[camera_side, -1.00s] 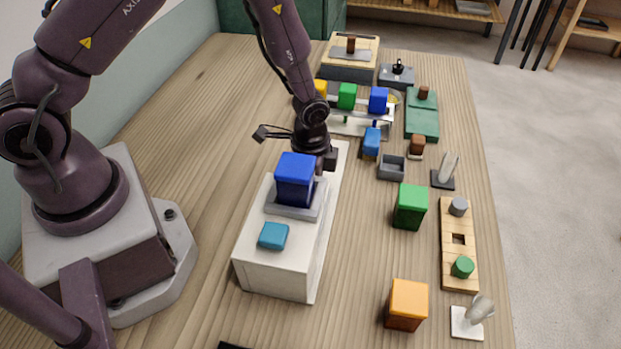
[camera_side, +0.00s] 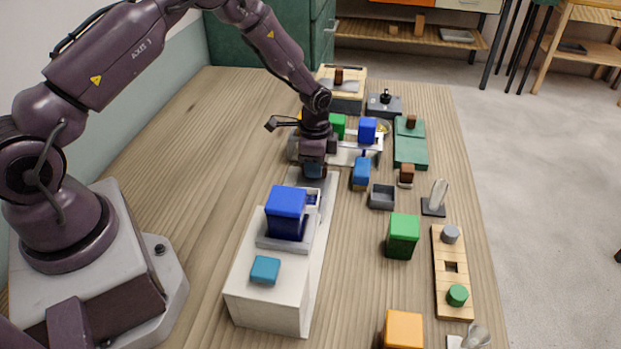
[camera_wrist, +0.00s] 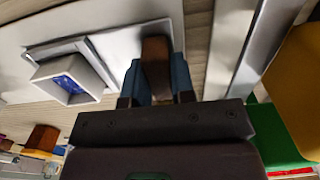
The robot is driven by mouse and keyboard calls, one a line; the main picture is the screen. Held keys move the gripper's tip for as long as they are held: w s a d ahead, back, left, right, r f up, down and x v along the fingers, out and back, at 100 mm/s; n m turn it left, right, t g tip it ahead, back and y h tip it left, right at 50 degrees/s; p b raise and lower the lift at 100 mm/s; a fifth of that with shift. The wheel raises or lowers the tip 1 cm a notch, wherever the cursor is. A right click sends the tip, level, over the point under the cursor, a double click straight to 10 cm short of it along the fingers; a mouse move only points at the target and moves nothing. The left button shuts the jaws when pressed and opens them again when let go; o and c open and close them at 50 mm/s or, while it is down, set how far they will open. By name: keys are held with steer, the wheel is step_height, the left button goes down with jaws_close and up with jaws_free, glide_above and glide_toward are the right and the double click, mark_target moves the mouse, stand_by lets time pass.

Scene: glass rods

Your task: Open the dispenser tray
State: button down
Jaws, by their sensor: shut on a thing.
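The dispenser is a long white box (camera_side: 268,305) on the table in the side view, with a dark blue block (camera_side: 287,210) on top and a teal pad (camera_side: 265,269) at its near end. At the far side of the blue block, a pale tray part (camera_side: 313,214) sticks out with a square opening. In the wrist view, this square cup (camera_wrist: 92,72) holds something blue (camera_wrist: 66,86). My gripper (camera_side: 313,175) is at the dispenser's far end. In the wrist view, its fingers (camera_wrist: 157,80) are shut on a brown handle (camera_wrist: 156,52). The handle's base is partly hidden.
Right of the dispenser stand a blue block (camera_side: 361,173), a small grey bin (camera_side: 381,198), a green block (camera_side: 402,235) and an orange block (camera_side: 403,327). A wooden peg board (camera_side: 450,265) lies at the right edge. More fixtures crowd the far end. The table left of the dispenser is clear.

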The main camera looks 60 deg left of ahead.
steer(key=shift+w, duration=0.15)
steer(key=c, duration=1)
jaws_free()
steer(key=shift+o, duration=0.2)
steer(key=shift+r, duration=0.1)
step_height(320, 180, up, 13)
